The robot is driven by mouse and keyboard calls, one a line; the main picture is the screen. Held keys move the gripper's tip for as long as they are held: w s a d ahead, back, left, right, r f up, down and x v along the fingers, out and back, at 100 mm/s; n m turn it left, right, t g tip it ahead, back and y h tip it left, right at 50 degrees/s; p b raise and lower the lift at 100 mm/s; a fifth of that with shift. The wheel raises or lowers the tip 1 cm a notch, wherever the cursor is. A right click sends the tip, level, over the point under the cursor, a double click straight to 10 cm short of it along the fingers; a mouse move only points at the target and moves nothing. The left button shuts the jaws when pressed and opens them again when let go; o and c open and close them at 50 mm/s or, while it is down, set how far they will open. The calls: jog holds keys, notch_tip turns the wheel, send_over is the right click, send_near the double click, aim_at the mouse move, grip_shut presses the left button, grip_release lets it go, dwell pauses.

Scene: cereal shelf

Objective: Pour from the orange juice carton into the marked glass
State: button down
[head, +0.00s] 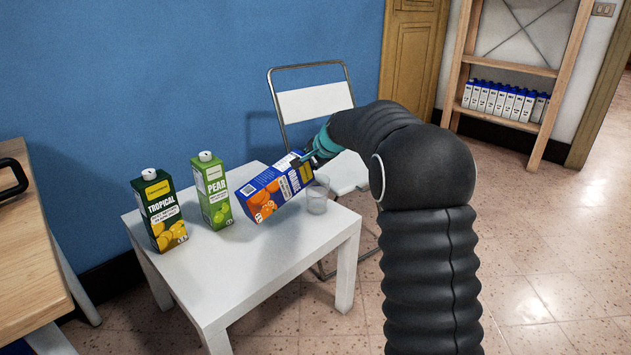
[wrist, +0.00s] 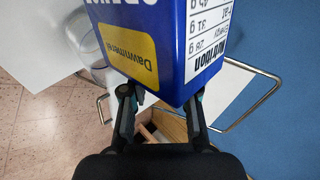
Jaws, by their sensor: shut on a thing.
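The orange juice carton (head: 270,192), blue with orange fruit pictures, is tipped well over, its top end to the right and its base to the left. My gripper (head: 316,152) is shut on it near the top end. The wrist view shows the carton (wrist: 150,35) close up between the fingers (wrist: 158,97), with its yellow label and nutrition panel. A clear glass (head: 317,203) stands upright on the white table (head: 235,270), just right of and below the carton's top end. It looks empty; no mark is clear. The carton's spout cannot be made out.
A green pear carton (head: 213,192) and a dark green tropical carton (head: 160,212) stand upright on the table's left side. A white folding chair (head: 315,103) is behind the table. A wooden desk (head: 30,260) is at the left. The table's front is clear.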

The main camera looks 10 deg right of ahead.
jog(key=shift+w+d+r+g+y+p, duration=0.1)
jog(key=shift+r+g+y+p, duration=0.2)
jog(key=shift+y, duration=0.2)
dwell(2.8)
jog(key=shift+f+m+y, duration=0.25)
jog(key=shift+m+y, duration=0.05)
dwell(4.4)
